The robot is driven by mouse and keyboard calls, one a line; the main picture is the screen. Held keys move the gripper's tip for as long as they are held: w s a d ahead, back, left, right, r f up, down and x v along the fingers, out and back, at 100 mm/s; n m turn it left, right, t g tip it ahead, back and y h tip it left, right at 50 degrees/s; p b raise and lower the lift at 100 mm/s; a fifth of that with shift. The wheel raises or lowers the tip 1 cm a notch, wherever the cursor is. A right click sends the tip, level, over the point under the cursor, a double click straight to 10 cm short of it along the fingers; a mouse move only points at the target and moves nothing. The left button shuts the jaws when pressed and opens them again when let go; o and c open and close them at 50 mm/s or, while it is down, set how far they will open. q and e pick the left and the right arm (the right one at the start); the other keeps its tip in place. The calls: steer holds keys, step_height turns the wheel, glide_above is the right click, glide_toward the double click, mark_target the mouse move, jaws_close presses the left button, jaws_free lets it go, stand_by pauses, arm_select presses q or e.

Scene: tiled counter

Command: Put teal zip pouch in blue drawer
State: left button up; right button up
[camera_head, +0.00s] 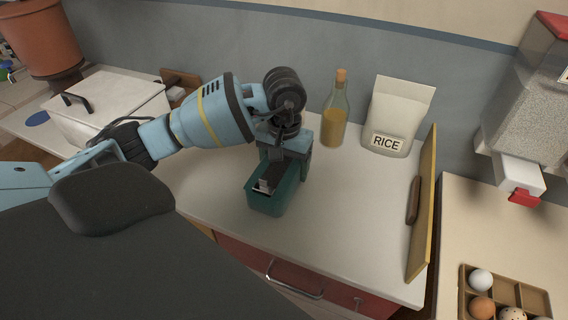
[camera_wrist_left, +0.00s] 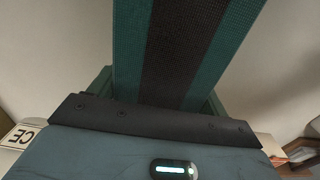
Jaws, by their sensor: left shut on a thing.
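The teal zip pouch (camera_head: 264,204) is at the middle of the white counter, below my left gripper (camera_head: 272,178). My left gripper points down and is shut on the pouch. In the left wrist view the pouch (camera_wrist_left: 130,50) fills the upper middle as teal woven fabric with a dark stripe. The gripper body hides part of the pouch, and I cannot tell whether its underside touches the counter. No blue drawer shows; the drawer front (camera_head: 250,258) below the counter is red with a metal handle. My right gripper is not in view.
A corked bottle (camera_head: 335,118) and a rice bag (camera_head: 397,112) stand behind the pouch. An upright wooden board (camera_head: 424,205) is at the counter's right edge. A white box (camera_head: 108,100) with a dark handle stands left. An egg tray (camera_head: 506,290) lies far right. The middle-right counter is clear.

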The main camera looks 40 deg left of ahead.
arm_select(q)
steer(key=shift+f, duration=0.2)
steer(key=o, duration=1)
steer(key=shift+r, duration=0.2)
step_height(320, 180, up, 12)
steer(key=shift+r, duration=0.1)
